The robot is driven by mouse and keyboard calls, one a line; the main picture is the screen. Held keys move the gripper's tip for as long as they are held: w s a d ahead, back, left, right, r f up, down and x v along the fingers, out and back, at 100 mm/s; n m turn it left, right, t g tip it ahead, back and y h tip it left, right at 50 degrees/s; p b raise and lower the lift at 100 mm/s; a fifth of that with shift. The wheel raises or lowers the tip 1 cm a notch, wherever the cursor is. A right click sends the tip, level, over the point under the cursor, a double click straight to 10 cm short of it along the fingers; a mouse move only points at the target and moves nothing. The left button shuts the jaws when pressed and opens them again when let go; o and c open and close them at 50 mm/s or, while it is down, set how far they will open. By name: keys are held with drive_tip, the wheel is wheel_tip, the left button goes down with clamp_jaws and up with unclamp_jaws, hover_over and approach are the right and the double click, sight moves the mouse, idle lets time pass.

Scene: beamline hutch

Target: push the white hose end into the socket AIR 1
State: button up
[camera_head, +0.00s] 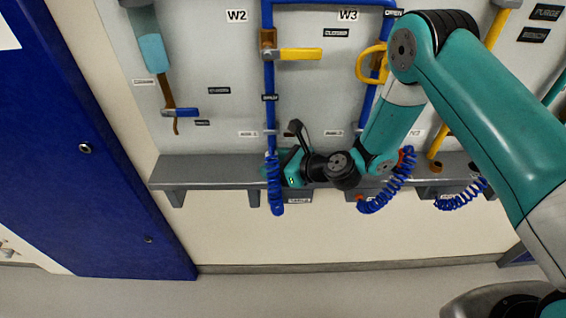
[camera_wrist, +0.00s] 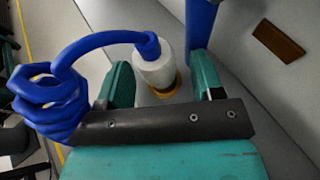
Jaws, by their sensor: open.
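The white hose end (camera_wrist: 153,68) is in the wrist view, with a blue hose bending from its top to a coil at the left. A brass ring (camera_wrist: 177,84) shows just below it. I cannot tell how deep the hose end sits in it. My gripper (camera_wrist: 162,62) is open, with one teal finger on each side of the hose end and a gap visible at the right finger. In the head view my gripper (camera_head: 290,165) is at the grey shelf by the left blue coil (camera_head: 275,186) and hides the hose end. The socket label is too small to read surely.
A grey shelf (camera_head: 215,172) runs along the wall. A blue vertical pipe (camera_head: 268,95) with a yellow-handled valve (camera_head: 298,54) stands close above my gripper. More blue coiled hoses (camera_head: 386,192) hang to the right. A blue cabinet (camera_head: 75,130) stands at left.

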drive_tip(key=b+v, duration=0.4)
drive_tip(key=v, duration=1.3)
drive_tip(key=s+a+r+n+g, duration=0.5)
drive_tip(key=s+r+n+g, duration=0.3)
drive_tip(key=n, duration=0.9)
drive_tip(key=s+d+r+n+h, duration=0.3)
drive_tip(key=s+r+n, duration=0.1)
drive_tip(key=n, duration=0.3)
drive_tip(key=s+d+r+n+h, duration=0.2)
drive_tip(key=s+r+n+h, duration=0.2)
drive_tip(key=s+n, duration=0.3)
drive_tip(key=shift+d+n, duration=0.4)
